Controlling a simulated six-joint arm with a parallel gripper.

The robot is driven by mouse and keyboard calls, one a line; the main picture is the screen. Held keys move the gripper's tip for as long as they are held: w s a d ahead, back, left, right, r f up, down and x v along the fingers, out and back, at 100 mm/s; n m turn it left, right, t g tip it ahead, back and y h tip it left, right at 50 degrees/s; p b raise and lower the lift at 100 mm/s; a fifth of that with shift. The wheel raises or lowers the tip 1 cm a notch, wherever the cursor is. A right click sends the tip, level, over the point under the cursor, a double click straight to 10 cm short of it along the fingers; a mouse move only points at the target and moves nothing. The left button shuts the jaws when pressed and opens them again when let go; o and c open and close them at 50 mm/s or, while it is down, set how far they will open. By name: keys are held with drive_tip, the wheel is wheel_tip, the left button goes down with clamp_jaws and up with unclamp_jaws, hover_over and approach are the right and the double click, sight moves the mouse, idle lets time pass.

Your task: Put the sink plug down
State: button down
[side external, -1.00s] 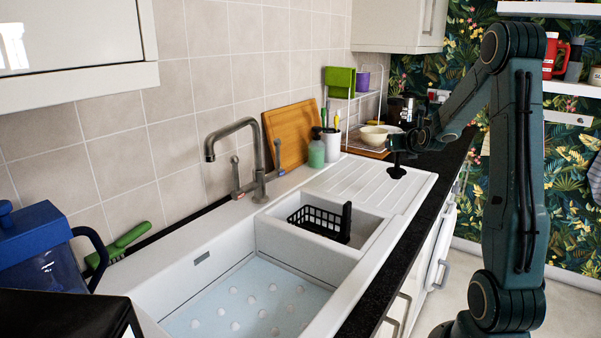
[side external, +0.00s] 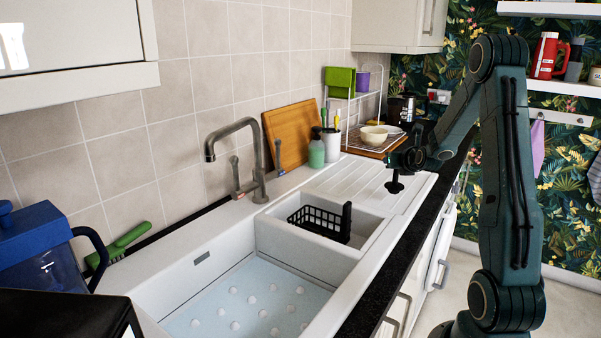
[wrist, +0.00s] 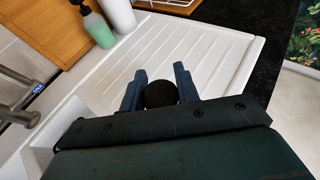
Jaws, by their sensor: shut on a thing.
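The sink plug is black, with a round knob and a wider flat base. It hangs at my gripper (side external: 394,168) in the side external view, where the plug (side external: 394,187) shows below the jaws. In the wrist view the plug's round top (wrist: 160,94) sits between the two fingers of my gripper (wrist: 159,88), which is shut on it. The white ridged draining board (side external: 360,176) lies beneath, and it fills the middle of the wrist view (wrist: 185,50). Whether the plug's base touches the board or is just above it, I cannot tell.
A small basin with a black wire basket (side external: 318,222) is left of the plug, beside the large sink (side external: 245,300). The tap (side external: 255,160), green soap bottle (side external: 317,150) and a dish rack with a bowl (side external: 374,134) stand behind. Dark worktop edges the board.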

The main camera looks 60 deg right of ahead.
sight(397, 172)
drive_tip(key=shift+f, duration=1.9)
drive_tip(key=shift+f, duration=0.1)
drive_tip(key=c, duration=1)
unclamp_jaws()
drive_tip(key=shift+c, duration=0.2)
drive_tip(key=shift+v, duration=3.8)
drive_tip(key=shift+w+r, duration=0.1)
drive_tip(key=shift+r, duration=0.1)
